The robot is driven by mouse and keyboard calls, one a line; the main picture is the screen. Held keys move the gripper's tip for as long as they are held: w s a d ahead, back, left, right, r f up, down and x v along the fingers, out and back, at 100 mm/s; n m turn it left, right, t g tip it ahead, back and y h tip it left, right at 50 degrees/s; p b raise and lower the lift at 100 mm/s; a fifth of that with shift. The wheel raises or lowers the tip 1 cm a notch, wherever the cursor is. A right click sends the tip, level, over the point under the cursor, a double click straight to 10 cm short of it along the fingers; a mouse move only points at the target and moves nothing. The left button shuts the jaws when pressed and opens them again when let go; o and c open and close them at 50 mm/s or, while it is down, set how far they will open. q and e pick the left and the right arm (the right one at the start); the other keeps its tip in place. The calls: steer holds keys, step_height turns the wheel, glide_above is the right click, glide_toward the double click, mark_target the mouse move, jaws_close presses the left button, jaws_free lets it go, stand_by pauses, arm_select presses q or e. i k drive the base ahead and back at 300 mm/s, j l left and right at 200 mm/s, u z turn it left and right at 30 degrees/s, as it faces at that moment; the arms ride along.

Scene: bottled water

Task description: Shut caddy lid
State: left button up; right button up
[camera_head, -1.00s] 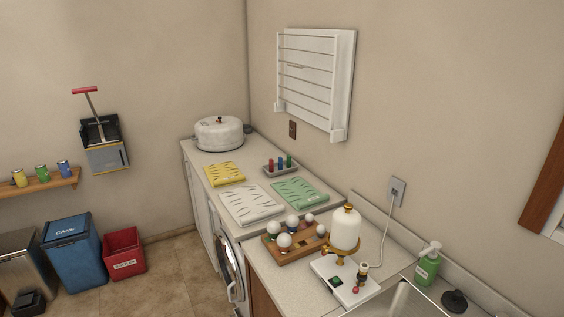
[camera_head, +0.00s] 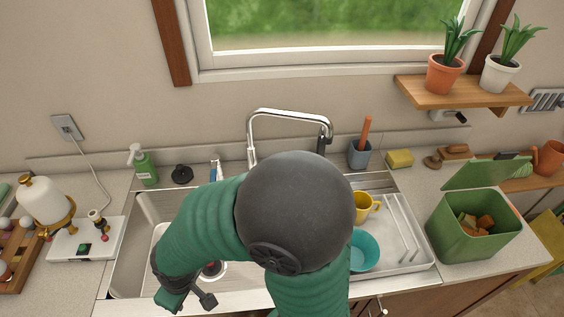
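The green caddy (camera_head: 470,245) stands on the counter at the right, with brown chunks inside. Its green lid (camera_head: 488,173) is raised and tilted back, so the caddy is open. A green arm of mine with a dark round joint fills the middle of the view, rising from the bottom edge a little right of centre and bending left. It appears to be my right arm. Its gripper (camera_head: 188,298) is low over the sink's front left, far left of the caddy. The finger opening is unclear. My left gripper is not in view.
The tap (camera_head: 290,113) stands behind my arm. A drying tray (camera_head: 415,262) with a yellow mug (camera_head: 365,206) and a teal bowl (camera_head: 362,250) lies between my arm and the caddy. A plant shelf (camera_head: 460,92) hangs above. A yellow sponge (camera_head: 399,158) is behind the tray.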

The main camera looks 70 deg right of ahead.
mark_target(485, 173)
steer(key=z, duration=0.9)
steer(key=k+z, duration=0.1)
steer(key=z, duration=1.2)
steer(key=l+z, duration=0.1)
steer(key=z, duration=0.75)
steer(key=l+z, duration=0.1)
steer(key=z, duration=0.35)
